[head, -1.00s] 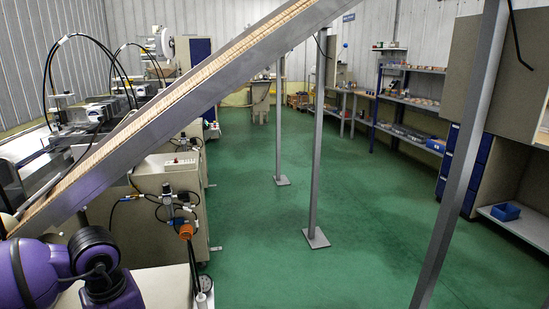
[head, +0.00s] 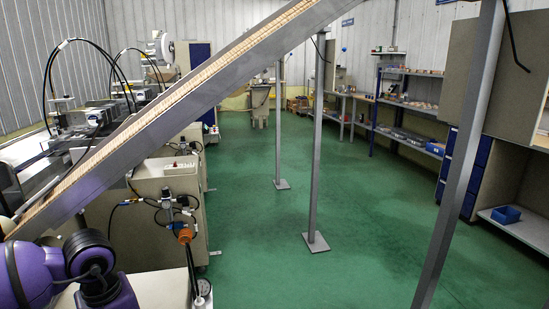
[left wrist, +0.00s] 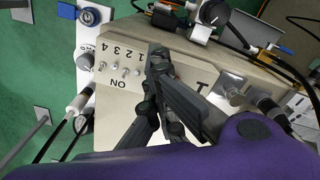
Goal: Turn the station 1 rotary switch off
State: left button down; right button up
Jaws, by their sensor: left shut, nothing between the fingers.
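In the left wrist view my left gripper (left wrist: 160,62) is shut and empty, its dark fingers over a beige control box (left wrist: 125,125). The fingertips are close to a row of small toggle switches (left wrist: 125,72) marked 1 to 4 and ON, with the lettering upside down. The gripper is apart from the knob. The head view shows only part of my purple left arm. My right gripper is not seen.
In the head view a sloping grey chute (head: 150,120) crosses above the beige machine cabinets (head: 150,215) at left. Grey posts (head: 317,150) stand on the clear green floor (head: 260,220). Shelves line the right wall. Cables and fittings crowd the wrist view's edges.

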pick_arm(q)
jog(key=shift+a+f, duration=0.35)
jog(key=shift+a, duration=0.05)
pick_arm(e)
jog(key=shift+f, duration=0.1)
pick_arm(q)
jog(key=shift+s+a+f, duration=0.1)
jog(key=shift+s+a, duration=0.05)
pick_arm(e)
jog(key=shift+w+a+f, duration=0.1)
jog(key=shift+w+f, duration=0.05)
pick_arm(q)
jog(key=shift+s+a+b, duration=0.1)
jog(key=shift+a+b, duration=0.25)
jog(key=shift+b, duration=0.2)
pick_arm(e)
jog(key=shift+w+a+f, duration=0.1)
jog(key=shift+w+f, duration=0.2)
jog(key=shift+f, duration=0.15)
pick_arm(q)
jog(key=shift+s+a, duration=0.2)
jog(key=shift+a, duration=0.05)
jog(key=shift+b, duration=0.3)
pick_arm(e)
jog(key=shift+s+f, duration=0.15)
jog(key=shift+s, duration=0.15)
pick_arm(q)
jog(key=shift+r, duration=0.2)
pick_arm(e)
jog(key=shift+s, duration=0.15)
